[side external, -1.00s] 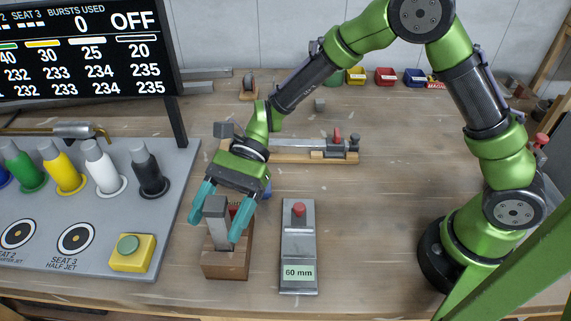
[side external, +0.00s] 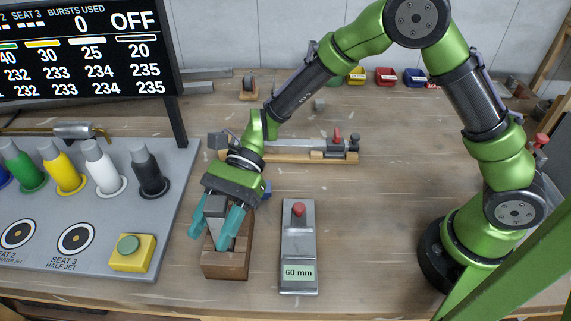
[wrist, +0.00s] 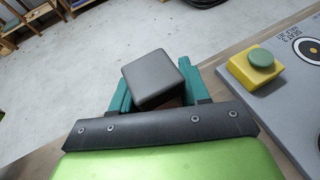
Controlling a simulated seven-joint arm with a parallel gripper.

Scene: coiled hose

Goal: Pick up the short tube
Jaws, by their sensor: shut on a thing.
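A grey square-section piece (side external: 215,206), which I take for the short tube, stands upright in a brown wooden block (side external: 226,270) near the table's front edge. My gripper (side external: 209,240) is over the block, its teal fingers shut on the piece from two sides. In the wrist view the piece's dark flat top (wrist: 152,76) shows between the fingers, and it looks closed. Its lower part is hidden by the fingers and the block. I cannot tell whether it is lifted at all.
A metal plate marked 60 mm (side external: 299,245) with a red knob lies to the right. The grey seat panel with a yellow button box (side external: 131,253) is to the left. A wooden rail fixture (side external: 310,155) lies behind. The table between the plate and my arm's base is clear.

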